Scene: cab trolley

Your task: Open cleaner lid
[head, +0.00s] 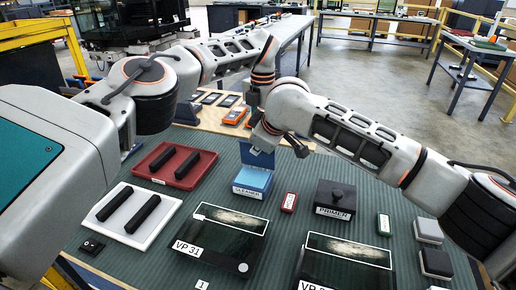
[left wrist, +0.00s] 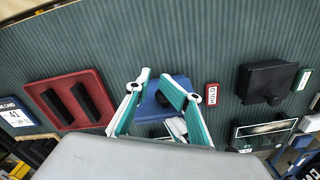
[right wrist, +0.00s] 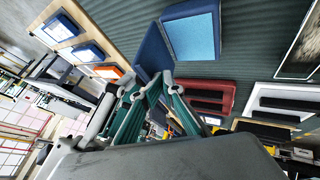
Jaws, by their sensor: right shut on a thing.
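The blue cleaner box (head: 252,183) stands on the green mat, its light-blue inside showing. Its darker blue lid (head: 257,156) is raised along the back edge. In the right wrist view the box (right wrist: 194,36) is open and the lid (right wrist: 152,50) stands up beside it. My right gripper (right wrist: 150,80) is shut on the lid's edge; its fingertips are partly hidden in the head view. My left gripper (left wrist: 155,76) appears open and empty above the blue box (left wrist: 160,103) in the left wrist view; in the head view I cannot make out its fingers.
A red tray (head: 150,163) and a white tray (head: 118,232) with black bars lie to the left. A small red block (head: 289,202) and a black primer box (head: 335,199) stand to the right. Dark VP panels (head: 222,240) lie in front. Both my arms crowd together above the box.

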